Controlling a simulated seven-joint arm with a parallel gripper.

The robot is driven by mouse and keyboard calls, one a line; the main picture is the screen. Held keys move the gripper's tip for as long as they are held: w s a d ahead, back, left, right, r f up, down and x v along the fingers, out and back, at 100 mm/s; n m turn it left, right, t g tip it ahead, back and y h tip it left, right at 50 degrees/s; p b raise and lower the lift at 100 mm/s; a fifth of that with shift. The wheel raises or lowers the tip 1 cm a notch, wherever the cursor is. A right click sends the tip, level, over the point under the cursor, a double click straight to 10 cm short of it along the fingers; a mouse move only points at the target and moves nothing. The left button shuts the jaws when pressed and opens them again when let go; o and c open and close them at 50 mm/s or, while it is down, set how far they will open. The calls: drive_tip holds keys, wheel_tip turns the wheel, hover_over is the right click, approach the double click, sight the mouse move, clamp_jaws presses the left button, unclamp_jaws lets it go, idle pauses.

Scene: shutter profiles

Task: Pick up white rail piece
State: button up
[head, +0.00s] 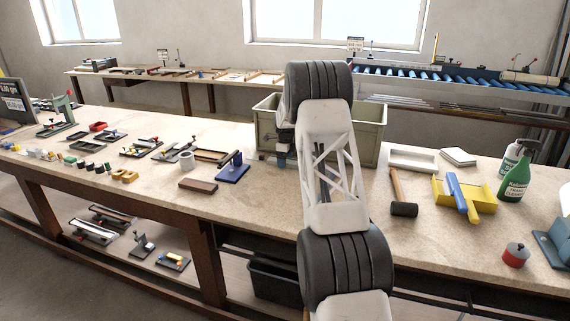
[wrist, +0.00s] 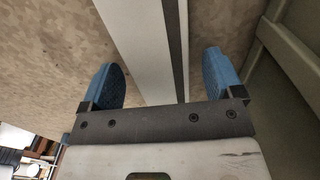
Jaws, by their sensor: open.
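The white rail piece (wrist: 138,45) shows in the wrist view as a long straight bar with a dark grey strip along its right side. It runs from the top edge down between the two blue fingers of my gripper (wrist: 160,80). The fingers are open, with a gap on each side of the rail, and neither finger visibly touches it. The rail's near end is hidden behind the gripper body. In the head view my arm covers most of the rail and the gripper, in front of the green-grey crate (head: 369,143).
The crate wall (wrist: 285,75) stands close to the right finger in the wrist view. On the bench (head: 260,205), a blue block with a handle (head: 232,170) and a brown bar (head: 198,186) lie left of my arm. A mallet (head: 403,208) lies right of it.

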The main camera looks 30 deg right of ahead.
drive_tip(key=c, duration=1)
drive_tip(key=shift+r, duration=0.2)
drive_tip(key=shift+c, duration=0.2)
drive_tip(key=shift+r, duration=1.6)
drive_tip(key=s+a, duration=0.1)
drive_tip(key=s, duration=0.4)
drive_tip(key=s+a+r, duration=0.1)
drive_tip(key=s+a, duration=0.1)
drive_tip(key=s, duration=0.3)
drive_tip(key=s+a, duration=0.2)
drive_tip(key=s, duration=0.3)
drive_tip(key=shift+a+r, duration=0.15)
drive_tip(key=shift+r, duration=0.1)
